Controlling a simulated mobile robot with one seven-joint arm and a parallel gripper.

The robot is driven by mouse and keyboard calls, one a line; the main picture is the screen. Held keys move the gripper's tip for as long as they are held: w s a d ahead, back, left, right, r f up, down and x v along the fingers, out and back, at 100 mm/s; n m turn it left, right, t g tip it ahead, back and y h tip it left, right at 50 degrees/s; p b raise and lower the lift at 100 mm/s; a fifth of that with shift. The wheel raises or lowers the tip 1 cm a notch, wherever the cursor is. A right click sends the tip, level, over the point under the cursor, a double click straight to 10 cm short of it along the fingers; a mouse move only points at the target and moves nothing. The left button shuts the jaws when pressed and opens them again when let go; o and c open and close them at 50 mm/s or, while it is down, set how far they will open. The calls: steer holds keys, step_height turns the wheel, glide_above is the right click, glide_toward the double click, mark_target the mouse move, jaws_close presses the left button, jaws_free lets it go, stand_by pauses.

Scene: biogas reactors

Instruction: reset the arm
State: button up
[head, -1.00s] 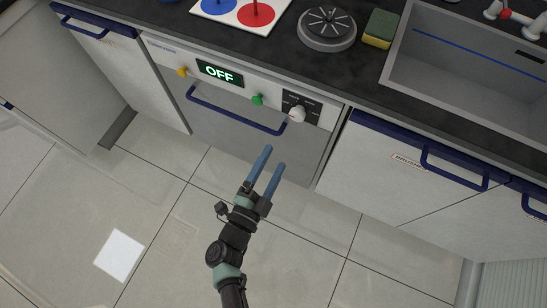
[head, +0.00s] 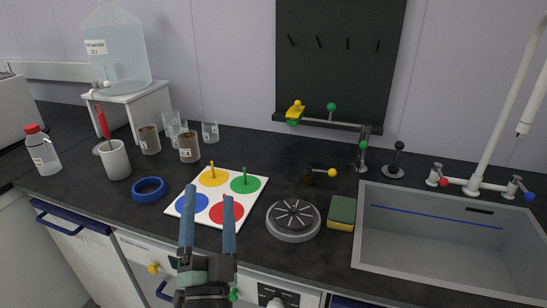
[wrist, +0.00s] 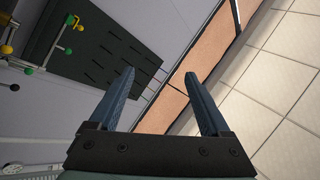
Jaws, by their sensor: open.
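My gripper (head: 208,222) has two blue fingers pointing up, set apart with nothing between them. In the head view it appears in front of the counter's front edge, with its fingertips overlapping the mat with coloured circles (head: 225,174). In the wrist view my gripper (wrist: 165,98) also shows open and empty. Beyond its fingers there are the dark pegboard (wrist: 85,45), a brownish window-like panel and a tiled surface.
The dark counter holds a blue ring (head: 149,189), a round grey device (head: 293,220), a sponge (head: 341,212), a white cup (head: 116,160), brown beakers (head: 189,147) and a bottle (head: 42,150). The sink (head: 440,245) is at right. A large clear tank (head: 115,50) stands at back left.

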step_height(320, 180, up, 14)
steer(key=s+d+n+t+y, duration=0.1)
steer(key=s+n+y, duration=0.15)
steer(key=n, duration=0.25)
steer(key=s+d+r+n+t+h, duration=0.1)
steer(key=s+d+r+h, duration=0.2)
steer(key=r, duration=0.4)
steer(key=s+d+r+n+t, duration=0.1)
steer(key=s+d+r, duration=0.2)
steer(key=s+r, duration=0.3)
steer(key=s+d+r+n+t+h, duration=0.15)
steer(key=s+d+r, duration=0.25)
steer(key=r, duration=0.4)
step_height(320, 180, up, 14)
steer(key=p, duration=1.4)
steer(key=shift+w+a+f+g, duration=0.25)
steer(key=shift+w+a+g, duration=0.15)
steer(key=shift+w+g, duration=0.05)
